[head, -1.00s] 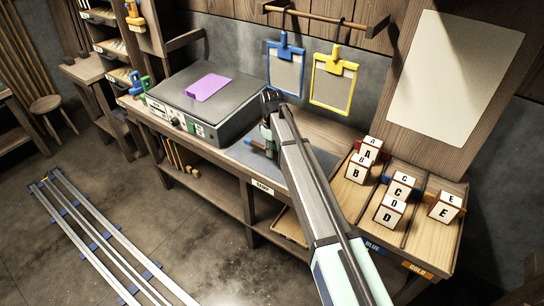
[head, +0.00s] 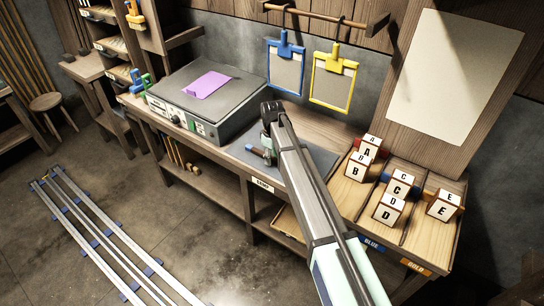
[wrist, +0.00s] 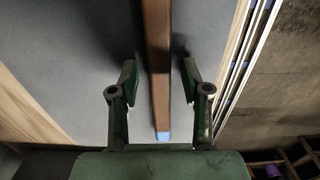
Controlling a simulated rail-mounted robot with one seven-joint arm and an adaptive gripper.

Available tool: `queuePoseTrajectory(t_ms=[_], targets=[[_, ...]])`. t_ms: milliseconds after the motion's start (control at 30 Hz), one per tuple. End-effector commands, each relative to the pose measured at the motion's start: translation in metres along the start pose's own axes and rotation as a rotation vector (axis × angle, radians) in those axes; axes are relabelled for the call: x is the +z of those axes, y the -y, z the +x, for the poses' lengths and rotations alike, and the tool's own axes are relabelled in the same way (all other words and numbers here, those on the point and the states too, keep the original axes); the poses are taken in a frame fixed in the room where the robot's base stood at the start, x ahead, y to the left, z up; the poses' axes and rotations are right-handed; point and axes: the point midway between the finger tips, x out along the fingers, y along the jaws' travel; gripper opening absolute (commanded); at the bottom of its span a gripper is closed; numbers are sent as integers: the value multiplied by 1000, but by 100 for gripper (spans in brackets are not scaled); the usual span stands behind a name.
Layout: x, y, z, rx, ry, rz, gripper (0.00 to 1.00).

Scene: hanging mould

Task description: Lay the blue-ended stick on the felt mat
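The stick (wrist: 157,60) is brown with a blue end (wrist: 163,135) and lies over the grey felt mat (wrist: 70,55) in the wrist view. In the head view the stick (head: 260,152) shows beside my gripper, over the mat (head: 237,152) on the bench; part of it is hidden behind my gripper. My gripper (wrist: 158,72) is open, with one finger on each side of the stick and a gap on both sides. It also shows in the head view (head: 268,145). I cannot tell whether the stick's whole length touches the mat.
A grey machine (head: 215,118) with a purple sheet stands left of the mat. Lettered blocks (head: 390,208) sit in wooden trays at the right. Blue (head: 286,70) and yellow (head: 333,80) clipped boards hang behind. Floor rails (head: 95,235) run at the left.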

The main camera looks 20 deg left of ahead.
Motion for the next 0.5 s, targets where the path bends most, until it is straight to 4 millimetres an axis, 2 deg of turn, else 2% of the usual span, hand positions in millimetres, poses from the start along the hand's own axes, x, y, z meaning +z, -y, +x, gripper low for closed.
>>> queuePoseTrajectory(t_ms=[333, 500], targets=[[0, 0, -6, 1, -1, 0, 47], [0, 0, -26, 2, -2, 0, 47]])
